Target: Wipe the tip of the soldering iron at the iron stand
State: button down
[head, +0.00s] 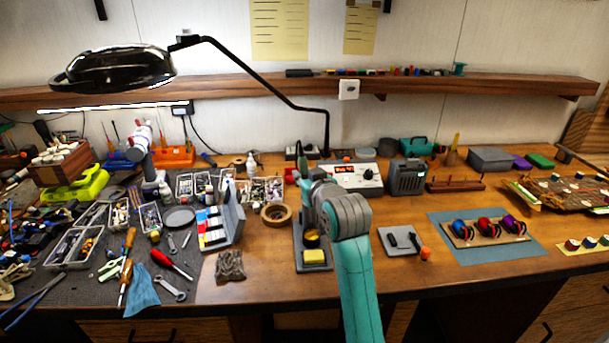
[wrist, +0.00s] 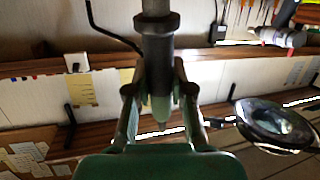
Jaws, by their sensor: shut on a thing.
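My gripper (wrist: 157,78) is shut on a dark grey, round-bodied tool that looks like the soldering iron (wrist: 157,50). The iron has a wide collar, and its narrower greenish end lies between the fingers. In the head view my gripper (head: 308,192) is above the iron stand, with my arm crossing in front, so the iron cannot be made out there. The iron stand (head: 299,262) is a dark base on the bench. A yellow sponge (head: 314,256) lies on its front part and a round yellowish piece (head: 311,239) sits behind it.
A soldering station (head: 357,178) with a red display stands behind my arm. A tape roll (head: 276,215) and a parts case (head: 221,226) are left of the stand. A small grey tray (head: 399,240) lies to the right. A black lamp (head: 120,68) hangs over the cluttered left side.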

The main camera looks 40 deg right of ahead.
aim_at(306, 162)
jog(key=shift+f, duration=1.1)
dwell(3.3)
jog(key=shift+r, duration=3.05)
jog(key=shift+d, duration=0.1)
